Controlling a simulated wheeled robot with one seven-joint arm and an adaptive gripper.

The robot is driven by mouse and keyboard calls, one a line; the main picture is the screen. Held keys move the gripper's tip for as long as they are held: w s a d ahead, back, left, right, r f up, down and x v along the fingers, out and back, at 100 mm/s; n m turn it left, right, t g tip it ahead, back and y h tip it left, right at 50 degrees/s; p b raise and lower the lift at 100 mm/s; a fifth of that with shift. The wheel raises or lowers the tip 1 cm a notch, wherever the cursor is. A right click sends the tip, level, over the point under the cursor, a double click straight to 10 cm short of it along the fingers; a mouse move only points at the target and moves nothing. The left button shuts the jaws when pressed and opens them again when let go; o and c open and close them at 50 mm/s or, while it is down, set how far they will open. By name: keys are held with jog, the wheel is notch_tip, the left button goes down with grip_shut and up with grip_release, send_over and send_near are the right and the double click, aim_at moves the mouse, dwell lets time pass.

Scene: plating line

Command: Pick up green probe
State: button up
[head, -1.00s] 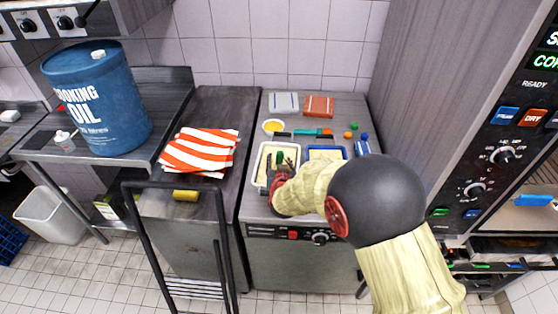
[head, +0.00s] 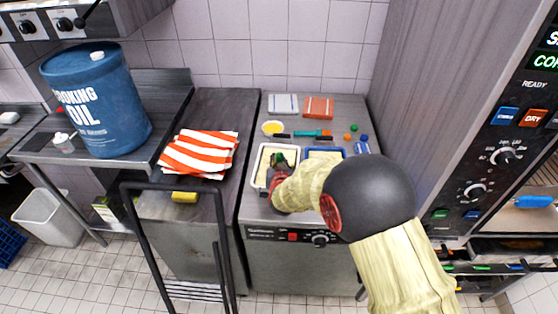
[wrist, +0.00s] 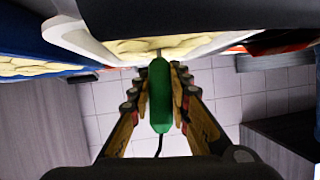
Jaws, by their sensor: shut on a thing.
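The green probe (wrist: 160,95) has a green handle, a thin metal tip and a black cord. In the wrist view it lies between the two fingers of my gripper (wrist: 160,88), which are shut on it. The tip points toward the pale food in the white tray; I cannot tell whether it touches the food. In the head view my gripper (head: 280,170) is over the white tray (head: 258,180), and only a little green of the probe (head: 281,159) shows beside it. My arm hides part of the tray.
A blue tray (head: 344,153) with pale food stands right of the white one. A striped cloth (head: 199,152) lies left. An oven cabinet stands right.

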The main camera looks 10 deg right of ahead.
aim_at(280, 155)
grip_shut()
jog(key=shift+r, duration=0.4)
jog(key=r, duration=0.1)
jog(key=r+p, duration=0.1)
jog(key=r, duration=0.1)
jog(key=shift+s+r, duration=0.2)
jog(key=shift+s, duration=0.05)
jog(key=s+d+r+p, duration=0.1)
jog(key=s+r+p, duration=0.1)
jog(key=s+r, duration=0.35)
jog(key=s+r+p, duration=0.2)
jog(key=s+r, duration=0.1)
jog(key=s, duration=0.5)
notch_tip(280, 155, up, 7)
jog(key=p, duration=0.5)
jog(key=shift+r, duration=0.15)
